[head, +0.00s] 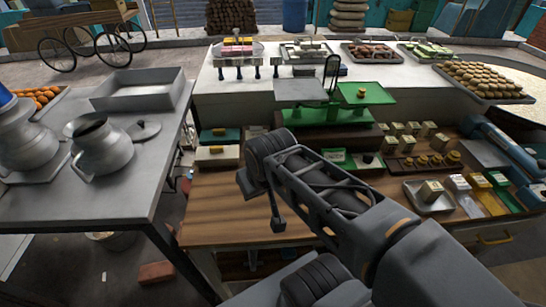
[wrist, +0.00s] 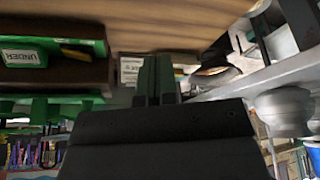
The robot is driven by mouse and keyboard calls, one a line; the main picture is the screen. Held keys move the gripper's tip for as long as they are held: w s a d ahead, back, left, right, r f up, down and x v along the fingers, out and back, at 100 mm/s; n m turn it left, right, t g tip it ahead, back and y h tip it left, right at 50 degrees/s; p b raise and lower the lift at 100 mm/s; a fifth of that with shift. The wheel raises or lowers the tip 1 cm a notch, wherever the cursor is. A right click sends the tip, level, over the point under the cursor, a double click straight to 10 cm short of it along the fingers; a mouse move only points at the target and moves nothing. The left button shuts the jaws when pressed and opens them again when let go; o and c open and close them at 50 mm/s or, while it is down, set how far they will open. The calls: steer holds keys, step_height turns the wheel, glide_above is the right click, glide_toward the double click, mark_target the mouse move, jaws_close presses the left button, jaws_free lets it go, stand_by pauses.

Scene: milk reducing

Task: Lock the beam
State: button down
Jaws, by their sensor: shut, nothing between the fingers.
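The green balance scale (head: 325,116) stands on a raised dark wooden block at the back of the wooden counter. A dark upright loop (head: 331,75) rises between the pans. I cannot make out a locking part on the beam. My arm reaches in front of the counter, and the fingers are not clear in the head view. In the wrist view my gripper (wrist: 156,78) is shut and empty.
Several small boxes and weights (head: 412,130) sit on the right of the counter. A metal tray (head: 434,203) lies near its front. A steel table (head: 110,170) with pots stands left. The wooden surface (head: 215,220) left of my arm is clear.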

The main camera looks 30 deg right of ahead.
steer(key=shift+a, duration=0.2)
steer(key=w+d+r+m+g+y, duration=0.1)
steer(key=w+d+m, duration=0.4)
steer(key=d+m, duration=0.6)
steer(key=w+d+r+m+g+y, duration=0.1)
steer(key=w+d+m, duration=0.5)
steer(key=d+m, duration=0.6)
steer(key=shift+w+d+r+g, duration=0.15)
steer(key=shift+w+r+g, duration=0.15)
steer(key=shift+r+g, duration=0.5)
steer(key=shift+r, duration=0.1)
steer(key=a+f, duration=0.1)
steer(key=f, duration=0.3)
steer(key=w+f, duration=0.1)
steer(key=f, duration=0.4)
steer(key=a+f+p, duration=0.1)
steer(key=f, duration=0.3)
steer(key=shift+w+a+f, duration=0.15)
steer(key=shift+a+f, duration=0.2)
